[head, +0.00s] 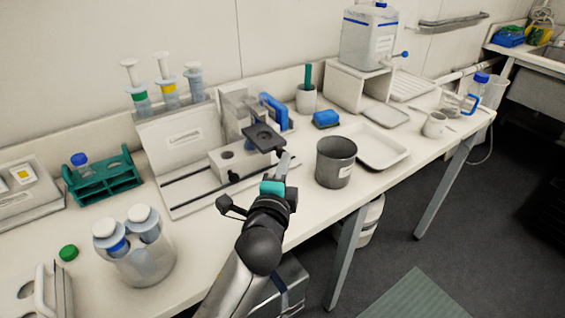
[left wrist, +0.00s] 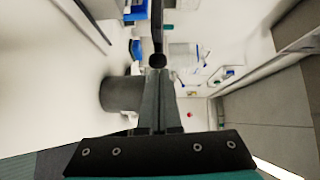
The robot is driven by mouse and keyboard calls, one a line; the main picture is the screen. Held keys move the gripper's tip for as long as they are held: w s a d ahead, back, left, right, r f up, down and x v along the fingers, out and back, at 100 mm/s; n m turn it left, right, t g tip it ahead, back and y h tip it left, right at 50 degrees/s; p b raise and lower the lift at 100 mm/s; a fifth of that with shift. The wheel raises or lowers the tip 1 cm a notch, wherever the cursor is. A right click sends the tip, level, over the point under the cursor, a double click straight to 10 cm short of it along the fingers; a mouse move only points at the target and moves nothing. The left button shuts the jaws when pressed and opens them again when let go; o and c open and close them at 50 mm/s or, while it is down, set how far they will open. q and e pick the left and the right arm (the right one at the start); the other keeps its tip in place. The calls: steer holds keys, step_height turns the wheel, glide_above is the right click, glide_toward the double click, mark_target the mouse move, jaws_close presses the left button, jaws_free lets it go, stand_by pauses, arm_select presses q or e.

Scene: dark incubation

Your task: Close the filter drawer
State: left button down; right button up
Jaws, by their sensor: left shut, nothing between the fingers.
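The filter drawer (head: 263,137) is a small dark square tray with a round recess. It sticks out toward the front of a pale grey bench device (head: 238,105). My left gripper (head: 287,156) is shut and empty, its fingertips close to the drawer's front end. In the left wrist view, the shut fingers (left wrist: 158,78) point at a small black knob (left wrist: 157,60) on a dark bar. Fingertips and knob look very close; I cannot tell if they touch. The drawer's inner end is hidden in the device. My right gripper is not in view.
A dark grey beaker (head: 336,163) stands just right of my left gripper, with a white tray (head: 378,148) behind it. A glass jar with capped tubes (head: 135,250) stands at front left. A green rack (head: 104,180) is further left. The bench's front edge runs below my arm.

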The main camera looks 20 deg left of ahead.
mark_target(263, 144)
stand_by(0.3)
arm_select(q)
steer(key=w+a, duration=0.1)
steer(key=a, duration=0.1)
steer(key=w+a+p, duration=0.1)
steer(key=w+a, duration=0.1)
steer(key=w+a+p, duration=0.1)
steer(key=a, duration=0.1)
steer(key=shift+w, duration=0.3)
steer(key=shift+w+a+r, duration=0.1)
steer(key=shift+w+a, duration=0.05)
steer(key=shift+a, duration=0.2)
